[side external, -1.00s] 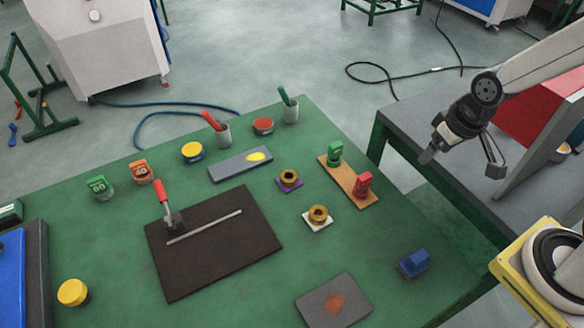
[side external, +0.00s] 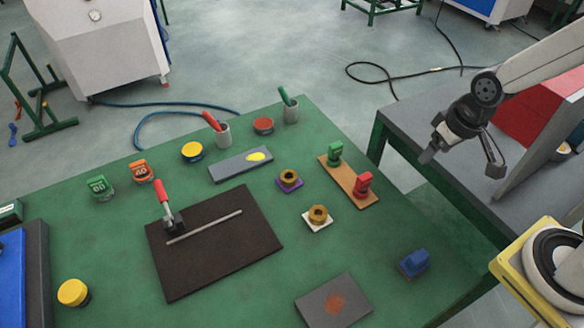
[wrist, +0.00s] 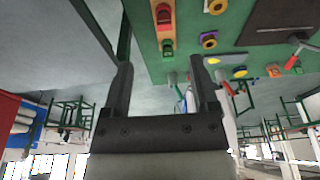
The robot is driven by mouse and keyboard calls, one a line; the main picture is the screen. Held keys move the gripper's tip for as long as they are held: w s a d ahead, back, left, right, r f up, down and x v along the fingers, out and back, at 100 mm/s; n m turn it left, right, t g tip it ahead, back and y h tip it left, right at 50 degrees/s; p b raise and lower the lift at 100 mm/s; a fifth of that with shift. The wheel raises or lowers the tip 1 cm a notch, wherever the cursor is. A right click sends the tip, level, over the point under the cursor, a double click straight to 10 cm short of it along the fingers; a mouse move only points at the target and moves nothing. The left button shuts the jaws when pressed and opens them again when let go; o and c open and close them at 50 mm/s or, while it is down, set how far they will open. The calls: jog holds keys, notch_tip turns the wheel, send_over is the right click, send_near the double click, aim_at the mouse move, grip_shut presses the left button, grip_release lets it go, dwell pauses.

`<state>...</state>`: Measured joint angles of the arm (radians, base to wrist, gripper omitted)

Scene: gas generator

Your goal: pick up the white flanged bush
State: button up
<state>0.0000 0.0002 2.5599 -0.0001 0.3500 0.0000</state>
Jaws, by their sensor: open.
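The white flanged bush (side external: 318,224) sits on the green table, right of centre in the side view. It has a square white flange with a brass-coloured ring on top. In the wrist view a brass ring on a pale base, likely the same bush (wrist: 216,6), is cut by the top edge. My gripper (side external: 462,163) is open and empty, held up to the right of the table and well away from the bush. Its two spread fingers also show in the wrist view (wrist: 161,68).
A similar bush with a purple flange (side external: 289,186) sits behind the white one. A wooden board (side external: 349,183) with green and red pieces is to its right. A blue block (side external: 413,263) and a grey plate (side external: 322,312) lie nearer the front. A dark mat (side external: 215,270) is at left.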

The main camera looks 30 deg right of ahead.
jog(key=o, duration=0.3)
